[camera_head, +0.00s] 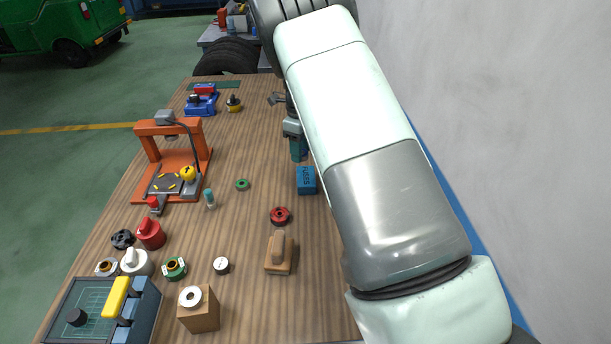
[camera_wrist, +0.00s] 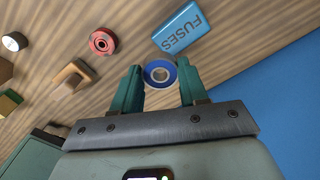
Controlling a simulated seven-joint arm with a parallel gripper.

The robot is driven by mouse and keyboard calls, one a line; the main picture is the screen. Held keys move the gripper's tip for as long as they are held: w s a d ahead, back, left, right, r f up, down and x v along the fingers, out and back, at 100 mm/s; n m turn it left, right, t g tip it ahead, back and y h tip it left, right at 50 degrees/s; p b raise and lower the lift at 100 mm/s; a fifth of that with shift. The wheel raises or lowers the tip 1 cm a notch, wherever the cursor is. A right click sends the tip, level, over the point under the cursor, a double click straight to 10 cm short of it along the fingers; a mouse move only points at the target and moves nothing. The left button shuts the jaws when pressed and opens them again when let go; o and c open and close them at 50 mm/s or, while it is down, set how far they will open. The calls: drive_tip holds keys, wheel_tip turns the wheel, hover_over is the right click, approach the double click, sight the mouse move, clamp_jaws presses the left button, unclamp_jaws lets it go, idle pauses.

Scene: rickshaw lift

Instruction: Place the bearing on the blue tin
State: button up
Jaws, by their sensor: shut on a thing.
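My gripper (camera_wrist: 160,76) has teal fingers and is shut on a bearing (camera_wrist: 160,65), a ring with a blue rim and a metallic centre, in the wrist view. In the head view my gripper (camera_head: 298,148) shows in part beside my arm, and the bearing cannot be made out there. The blue tin, a box marked FUSES (camera_head: 306,180), lies on the bench just nearer the camera than the gripper. In the wrist view the blue tin (camera_wrist: 180,30) is beyond the fingertips, slightly right of the bearing, and apart from it.
A red ring (camera_head: 280,216) and a wooden block with a handle (camera_head: 279,253) lie nearer the camera. A green ring (camera_head: 242,184) lies left of the tin. An orange press frame (camera_head: 168,125) stands at the left. A wall (camera_head: 490,120) is close on the right.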

hover_over(306, 182)
wheel_tip(306, 182, down, 5)
drive_tip(key=shift+d+f, duration=0.1)
drive_tip(key=shift+f, duration=2.25)
drive_tip(key=shift+f, duration=0.15)
drive_tip(key=o, duration=1.1)
